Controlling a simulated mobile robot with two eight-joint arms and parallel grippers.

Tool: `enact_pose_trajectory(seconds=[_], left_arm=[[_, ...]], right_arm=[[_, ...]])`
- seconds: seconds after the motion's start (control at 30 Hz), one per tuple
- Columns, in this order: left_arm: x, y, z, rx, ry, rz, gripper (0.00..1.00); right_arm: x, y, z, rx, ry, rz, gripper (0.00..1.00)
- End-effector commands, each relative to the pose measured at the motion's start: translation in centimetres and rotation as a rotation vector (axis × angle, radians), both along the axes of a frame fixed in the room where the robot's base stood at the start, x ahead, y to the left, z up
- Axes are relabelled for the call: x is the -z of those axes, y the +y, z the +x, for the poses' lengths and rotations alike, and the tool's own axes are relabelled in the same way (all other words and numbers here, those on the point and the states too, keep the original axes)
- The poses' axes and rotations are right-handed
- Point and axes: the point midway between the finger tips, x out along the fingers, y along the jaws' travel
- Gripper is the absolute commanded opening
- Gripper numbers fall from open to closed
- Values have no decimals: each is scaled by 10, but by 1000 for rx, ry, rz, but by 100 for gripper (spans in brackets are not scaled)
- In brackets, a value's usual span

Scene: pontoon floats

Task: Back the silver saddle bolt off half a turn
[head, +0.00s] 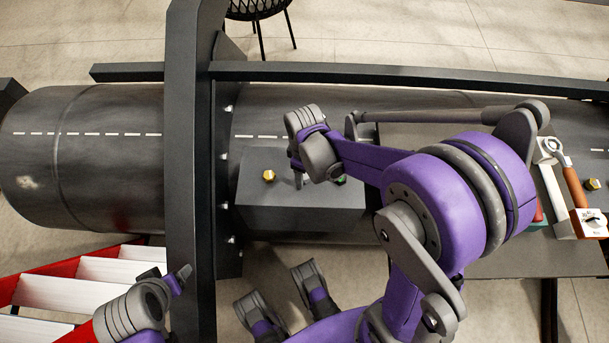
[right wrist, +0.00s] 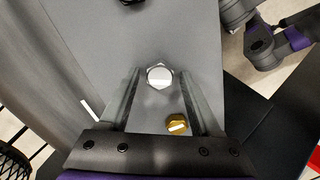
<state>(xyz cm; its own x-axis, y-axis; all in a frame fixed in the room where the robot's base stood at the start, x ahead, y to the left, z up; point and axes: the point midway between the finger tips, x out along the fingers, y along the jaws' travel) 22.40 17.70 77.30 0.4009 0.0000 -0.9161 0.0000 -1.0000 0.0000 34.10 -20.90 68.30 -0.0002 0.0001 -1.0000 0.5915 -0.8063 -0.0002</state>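The silver saddle bolt (right wrist: 159,76) is a hex head on the dark grey saddle block (head: 300,215). In the right wrist view it lies between the two fingers of my right gripper (right wrist: 160,75), with a narrow gap seen on each side. These fingers are open. In the head view my right gripper (head: 300,180) points down over the block and hides the silver bolt. A gold bolt (head: 268,175) stands left of it on the block; it also shows in the right wrist view (right wrist: 177,123). My left gripper (head: 178,280) is at lower left, away from the block; its fingers are unclear.
The block sits on a large dark pipe (head: 110,170). A thick dark upright frame (head: 188,130) stands left of the block. Red and white steps (head: 105,270) are at lower left. An orange-handled tool (head: 573,183) and a white-topped box (head: 590,222) lie at right.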

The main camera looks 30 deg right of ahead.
Motion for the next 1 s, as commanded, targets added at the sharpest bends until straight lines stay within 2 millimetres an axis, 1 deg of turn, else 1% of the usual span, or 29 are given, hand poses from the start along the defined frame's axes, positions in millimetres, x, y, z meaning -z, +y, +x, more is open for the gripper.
enact_pose_trajectory(seconds=[0.27,0.37,0.9,1.0], left_arm=[[-1,0,0,0,0,0,72],[-4,0,0,0,-1,0,72],[-47,0,1,0,-15,0,72],[-50,0,1,0,-16,0,72]], right_arm=[[-1,0,0,2,0,0,65],[-5,0,0,2,0,0,65],[-58,0,0,3,-1,0,65],[-61,0,0,3,-1,0,65]])
